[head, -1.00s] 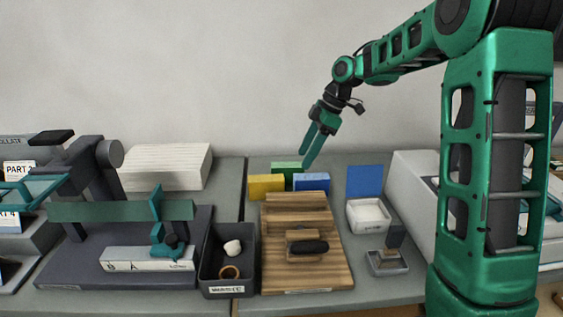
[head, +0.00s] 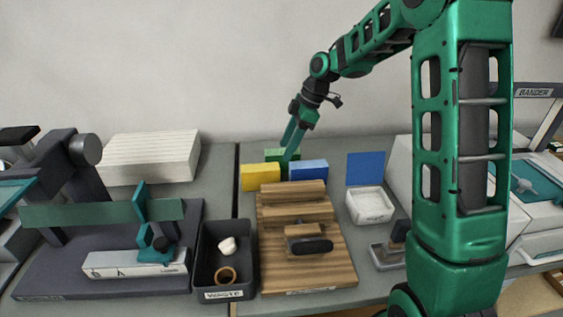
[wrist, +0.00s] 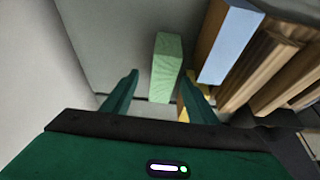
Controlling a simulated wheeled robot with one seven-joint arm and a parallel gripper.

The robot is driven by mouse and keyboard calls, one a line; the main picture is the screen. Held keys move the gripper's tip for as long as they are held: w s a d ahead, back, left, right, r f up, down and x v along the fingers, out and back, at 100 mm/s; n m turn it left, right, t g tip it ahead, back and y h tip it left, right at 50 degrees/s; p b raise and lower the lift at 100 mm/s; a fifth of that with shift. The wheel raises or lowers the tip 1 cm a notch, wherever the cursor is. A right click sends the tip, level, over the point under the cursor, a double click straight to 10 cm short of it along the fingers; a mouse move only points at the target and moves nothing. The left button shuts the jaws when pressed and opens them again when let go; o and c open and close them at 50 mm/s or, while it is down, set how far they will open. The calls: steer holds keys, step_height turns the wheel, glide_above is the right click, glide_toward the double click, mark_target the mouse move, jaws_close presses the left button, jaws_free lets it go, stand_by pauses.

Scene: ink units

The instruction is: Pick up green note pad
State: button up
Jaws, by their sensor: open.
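The green note pad (head: 274,154) stands at the back of the table, partly hidden behind a yellow pad (head: 260,177) and my gripper's fingers. In the wrist view the green note pad (wrist: 166,66) is upright, just ahead of the fingertips and between their lines. My gripper (head: 287,156) is open and points down at the pads in the head view. In the wrist view my gripper (wrist: 158,82) has a finger on each side, with nothing held. I cannot tell whether a finger touches a pad.
A blue pad (head: 308,170) stands close at the right of the green one. A wooden stepped rack (head: 295,214) is in front, with a dark-handled stamp (head: 310,246). A dark waste bin (head: 226,290) stands left of it. A white box (head: 150,157) sits at the back left.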

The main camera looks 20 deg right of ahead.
steer(key=shift+x, duration=2.25)
steer(key=shift+s+a+f, duration=0.1)
steer(key=shift+s+f, duration=0.1)
steer(key=shift+s, duration=0.05)
steer(key=c, duration=1.2)
